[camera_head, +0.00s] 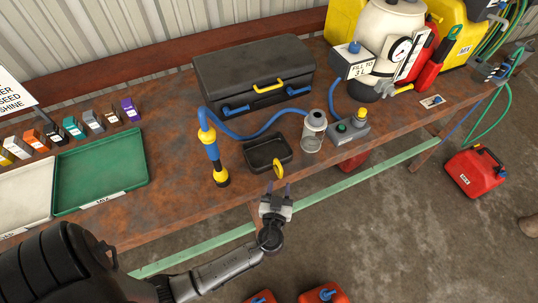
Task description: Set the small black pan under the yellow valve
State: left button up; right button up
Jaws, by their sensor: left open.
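The small black pan (265,152) sits flat on the rusty bench near its front edge, with a yellow ring-shaped tab (278,168) at its front side. My left gripper (277,188) is open and empty, just in front of the tab at the bench edge. Its two fingers point toward the pan; whether they touch the tab I cannot tell. A small yellow fitting (404,88), which looks like the yellow valve, sticks out low beside the gauge of the cream tank (383,25), at the back right. My right gripper is not in view.
A black toolbox (255,75) is behind, with a blue hose in front. A green tray (100,172) lies left.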

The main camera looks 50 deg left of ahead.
aim_at(281, 175)
pick_arm(q)
jog(key=shift+p+x, duration=0.7)
jog(key=shift+x, duration=2.1)
jog(key=shift+a, duration=0.1)
grip_shut()
